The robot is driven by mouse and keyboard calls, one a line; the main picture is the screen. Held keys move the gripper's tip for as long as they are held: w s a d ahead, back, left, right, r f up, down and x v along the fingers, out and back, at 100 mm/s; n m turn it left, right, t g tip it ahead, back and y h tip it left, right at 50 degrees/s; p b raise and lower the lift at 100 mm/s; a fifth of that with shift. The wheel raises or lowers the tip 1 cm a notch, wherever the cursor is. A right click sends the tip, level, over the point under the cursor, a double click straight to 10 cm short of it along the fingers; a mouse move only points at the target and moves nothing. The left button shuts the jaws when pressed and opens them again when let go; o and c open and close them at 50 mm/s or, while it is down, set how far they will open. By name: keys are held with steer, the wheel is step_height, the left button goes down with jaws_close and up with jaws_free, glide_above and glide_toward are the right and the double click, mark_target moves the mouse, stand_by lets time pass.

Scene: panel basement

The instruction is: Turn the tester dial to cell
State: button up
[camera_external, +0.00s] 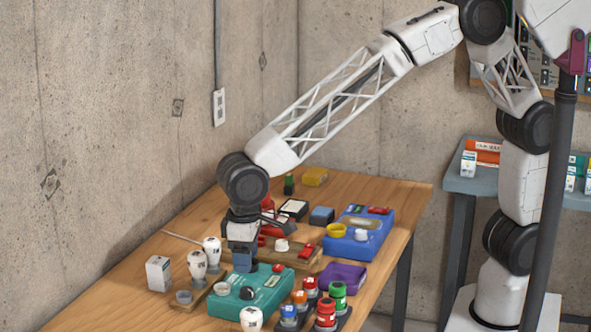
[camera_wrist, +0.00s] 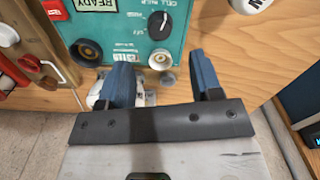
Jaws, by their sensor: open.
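The tester is a teal box (camera_external: 270,294) near the front of the wooden table. Its teal face also shows in the wrist view (camera_wrist: 120,50), with a black round dial (camera_wrist: 160,25) near printed lettering that seems to include "CELL". The dial also shows in the external view (camera_external: 248,293); its exact pointing is too small to tell. My gripper (camera_wrist: 160,60) is open and empty, its two blue fingers apart. In the wrist view the dial lies beyond the fingertips, and a round socket (camera_wrist: 160,61) shows between them. In the external view my gripper (camera_external: 241,270) points down at the tester's far edge.
White bulbs (camera_external: 211,252) stand on a wooden block left of the tester. Red, orange and green cylinders (camera_external: 326,315) stand to its right. A blue box (camera_external: 357,240) and a purple box (camera_external: 343,277) lie further right. Bare table shows at the back right.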

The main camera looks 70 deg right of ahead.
mark_target(247, 289)
steer(key=shift+f, duration=0.1)
steer(key=shift+f, duration=3.8)
steer(key=c, duration=0.9)
steer(key=shift+n, duration=0.7)
